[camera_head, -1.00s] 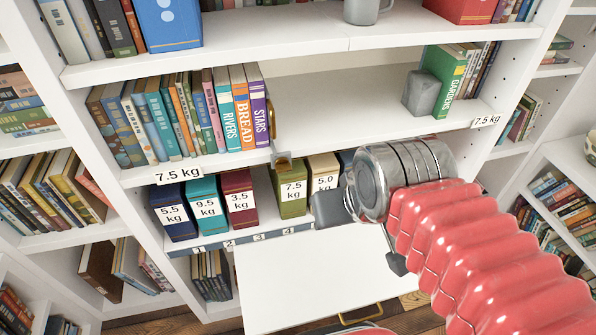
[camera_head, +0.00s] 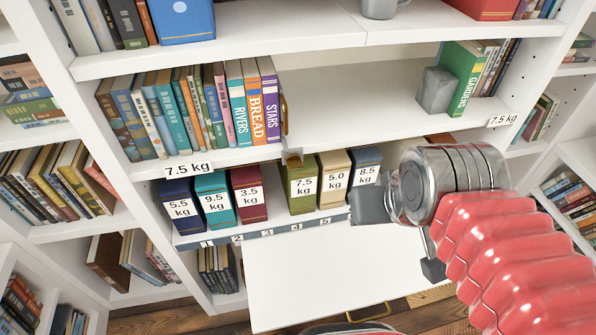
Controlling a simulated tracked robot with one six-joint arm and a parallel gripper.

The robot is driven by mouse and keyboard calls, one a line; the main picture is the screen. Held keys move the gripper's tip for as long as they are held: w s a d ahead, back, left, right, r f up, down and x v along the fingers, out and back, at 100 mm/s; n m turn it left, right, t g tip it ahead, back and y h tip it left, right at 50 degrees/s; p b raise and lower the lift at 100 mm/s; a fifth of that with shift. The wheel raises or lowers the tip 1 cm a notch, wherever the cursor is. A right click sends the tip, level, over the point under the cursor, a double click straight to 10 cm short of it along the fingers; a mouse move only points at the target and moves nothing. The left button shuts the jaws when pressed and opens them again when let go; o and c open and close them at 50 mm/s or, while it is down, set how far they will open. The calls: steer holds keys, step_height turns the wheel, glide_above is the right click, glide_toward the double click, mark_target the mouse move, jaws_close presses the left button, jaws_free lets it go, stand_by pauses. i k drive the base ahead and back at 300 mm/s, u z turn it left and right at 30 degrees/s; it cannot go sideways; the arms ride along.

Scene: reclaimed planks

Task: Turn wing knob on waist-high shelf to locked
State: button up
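A small brass-brown fitting (camera_head: 292,157) sits on the front edge of the middle shelf (camera_head: 240,158), right of the 7.5 kg edge label. It may be the wing knob; its wings and setting are too small to make out. My gripper (camera_head: 402,238) is at the right of centre, below and to the right of this fitting and apart from it. Its two grey fingers are spread, with nothing seen between them. One finger overlaps the right end of the row of weight boxes in the picture.
Weight-labelled boxes (camera_head: 248,197) stand on the numbered lower shelf. A white panel (camera_head: 330,278) with a brass handle juts out below. Books (camera_head: 190,108) and a brass handle (camera_head: 284,115) are above. A grey block (camera_head: 436,90) stands beside the green book (camera_head: 464,80).

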mark_target(293, 161)
steer(key=k, duration=1.5)
steer(key=u, duration=1.2)
steer(key=i, duration=1)
steer(key=u, duration=0.05)
